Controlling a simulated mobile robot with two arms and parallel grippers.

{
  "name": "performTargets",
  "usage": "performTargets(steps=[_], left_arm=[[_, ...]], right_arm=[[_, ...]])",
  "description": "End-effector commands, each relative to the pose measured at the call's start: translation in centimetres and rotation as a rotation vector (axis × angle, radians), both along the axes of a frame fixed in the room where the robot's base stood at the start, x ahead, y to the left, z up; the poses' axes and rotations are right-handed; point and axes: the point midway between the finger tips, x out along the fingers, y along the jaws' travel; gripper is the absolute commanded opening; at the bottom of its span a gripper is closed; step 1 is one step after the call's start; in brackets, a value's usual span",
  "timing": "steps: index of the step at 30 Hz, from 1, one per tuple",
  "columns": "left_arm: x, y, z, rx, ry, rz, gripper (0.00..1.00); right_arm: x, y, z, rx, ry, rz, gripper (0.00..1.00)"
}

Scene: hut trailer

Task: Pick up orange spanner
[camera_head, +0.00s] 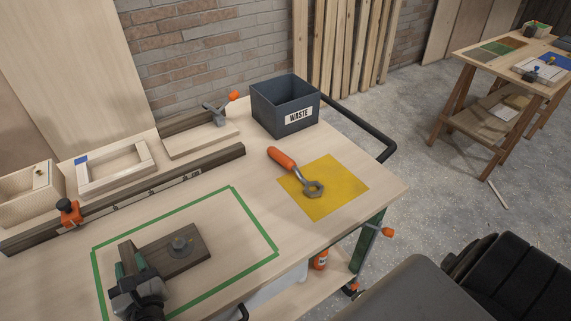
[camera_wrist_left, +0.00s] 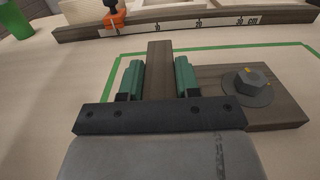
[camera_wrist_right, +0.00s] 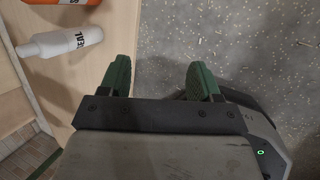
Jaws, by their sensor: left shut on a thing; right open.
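The spanner (camera_head: 297,171) has an orange handle and a grey metal head. It lies on a yellow square (camera_head: 345,186) on the workbench, with no gripper near it. My left gripper (camera_head: 132,262) is at the front left of the bench, inside a green outline.
A grey WASTE bin (camera_head: 285,108) stands behind the spanner. A ruler rail (camera_head: 215,163) crosses the bench, with wooden trays behind it. A white bottle (camera_wrist_right: 60,42) lies on the shelf near my right gripper. The bench between the green outline (camera_head: 262,222) and yellow square is clear.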

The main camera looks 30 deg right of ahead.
Motion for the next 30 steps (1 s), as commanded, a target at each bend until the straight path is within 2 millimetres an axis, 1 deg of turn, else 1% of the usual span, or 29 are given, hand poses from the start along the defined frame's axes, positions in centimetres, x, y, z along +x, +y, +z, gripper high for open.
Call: performTargets(steps=[1,2,3,5,6,8,9,11,12,14,15,16,17,18,20,21,22,23,24,26,27,29,30], left_arm=[[0.0,0.0,0.1,-0.001,-0.002,0.0,0.0],[0.0,0.0,0.1,-0.001,-0.002,0.0,0.0],[0.0,0.0,0.1,-0.001,-0.002,0.0,0.0],[0.0,0.0,0.1,-0.001,-0.002,0.0,0.0],[0.0,0.0,0.1,-0.001,-0.002,0.0,0.0],[0.0,0.0,0.1,-0.001,-0.002,0.0,0.0],[0.0,0.0,0.1,-0.001,-0.002,0.0,0.0],[0.0,0.0,0.1,-0.001,-0.002,0.0,0.0],[0.0,0.0,0.1,-0.001,-0.002,0.0,0.0],[0.0,0.0,0.1,-0.001,-0.002,0.0,0.0],[0.0,0.0,0.1,-0.001,-0.002,0.0,0.0],[0.0,0.0,0.1,-0.001,-0.002,0.0,0.0],[0.0,0.0,0.1,-0.001,-0.002,0.0,0.0],[0.0,0.0,0.1,-0.001,-0.002,0.0,0.0],[0.0,0.0,0.1,-0.001,-0.002,0.0,0.0],[0.0,0.0,0.1,-0.001,-0.002,0.0,0.0],[0.0,0.0,0.1,-0.001,-0.002,0.0,0.0],[0.0,0.0,0.1,-0.001,-0.002,0.0,0.0],[0.0,0.0,0.1,-0.001,-0.002,0.0,0.0],[0.0,0.0,0.1,-0.001,-0.002,0.0,0.0],[0.0,0.0,0.1,-0.001,-0.002,0.0,0.0],[0.0,0.0,0.1,-0.001,-0.002,0.0,0.0],[0.0,0.0,0.1,-0.001,-0.002,0.0,0.0]], right_arm=[[1.5,-2.9,1.7,-0.1,0.009,0.168,0.63],[2.0,-4.2,2.5,-0.156,0.021,0.264,0.63],[2.7,-6.1,3.7,-0.232,0.037,0.39,0.63],[3.3,-8.7,5.5,-0.343,0.071,0.574,0.63],[3.5,-10.6,6.8,-0.418,0.099,0.692,0.63],[3.6,-13.3,8.8,-0.526,0.148,0.865,0.63],[3.4,-15.1,10.1,-0.595,0.185,0.977,0.63],[3.0,-17.9,12.4,-0.701,0.244,1.136,0.63],[2.8,-19.7,14.1,-0.771,0.284,1.234,0.63],[2.8,-22.6,16.9,-0.884,0.336,1.362,0.63],[3.2,-24.3,19.1,-0.969,0.359,1.426,0.63],[4.0,-25.7,20.9,-1.043,0.367,1.46,0.63],[5.0,-26.5,22.5,-1.111,0.357,1.472,0.63],[6.6,-27.4,24.5,-1.194,0.328,1.467,0.63],[9.3,-28.2,27.4,-1.311,0.264,1.432,0.63],[11.1,-28.6,29.4,-1.384,0.21,1.395,0.63],[12.3,-28.8,30.9,-1.433,0.166,1.368,0.63],[13.6,-28.9,32.4,-1.481,0.12,1.338,0.63],[15.1,-29.0,34.3,-1.538,0.058,1.3,0.63],[17.0,-28.9,37.1,-1.613,-0.035,1.241,0.63],[18.2,-28.8,38.9,-1.657,-0.098,1.202,0.63],[19.9,-28.5,41.6,-1.715,-0.198,1.139,0.63],[21.0,-28.2,43.4,-1.749,-0.272,1.091,0.63]])
